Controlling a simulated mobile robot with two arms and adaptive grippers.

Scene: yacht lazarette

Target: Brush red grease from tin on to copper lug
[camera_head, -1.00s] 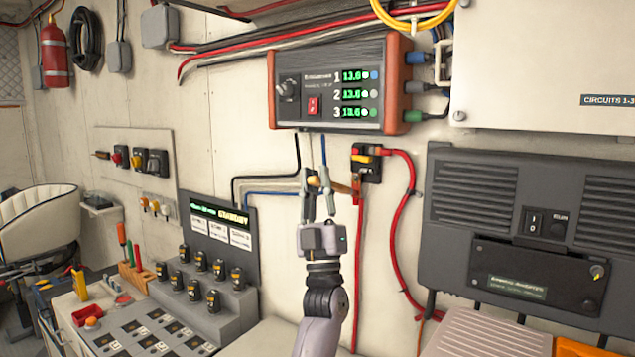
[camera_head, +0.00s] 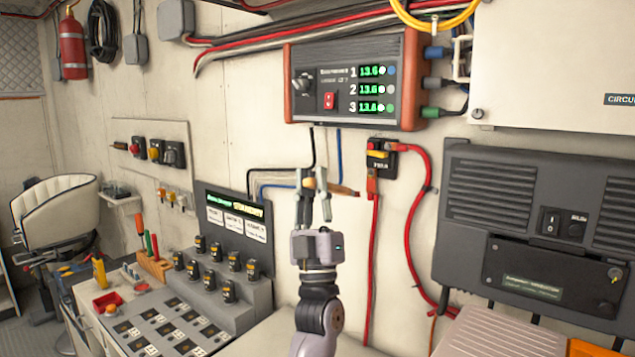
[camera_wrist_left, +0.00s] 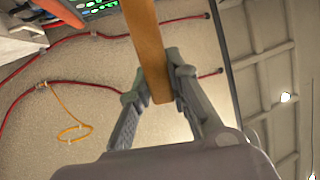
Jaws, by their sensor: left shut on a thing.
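My left gripper (camera_head: 313,181) is shut on a brush with a flat wooden handle (camera_head: 342,188). The handle points right, and its darker tip is close to the copper lug (camera_head: 372,184) below the black and yellow switch (camera_head: 379,155). I cannot tell whether tip and lug touch. In the left wrist view, the brown handle (camera_wrist_left: 150,45) sits between the fingers (camera_wrist_left: 155,82); the bristles are out of view. I cannot make out the grease tin for certain; a small red open container (camera_head: 108,303) stands on the bench at the left. My right gripper is not in view.
Red cables (camera_head: 407,215) run down the wall right of the lug. A three-channel charger (camera_head: 345,85) hangs above, and a dark grey vented unit (camera_head: 490,195) is on the right. The bench holds a stepped block (camera_head: 222,295) with several black and yellow plugs.

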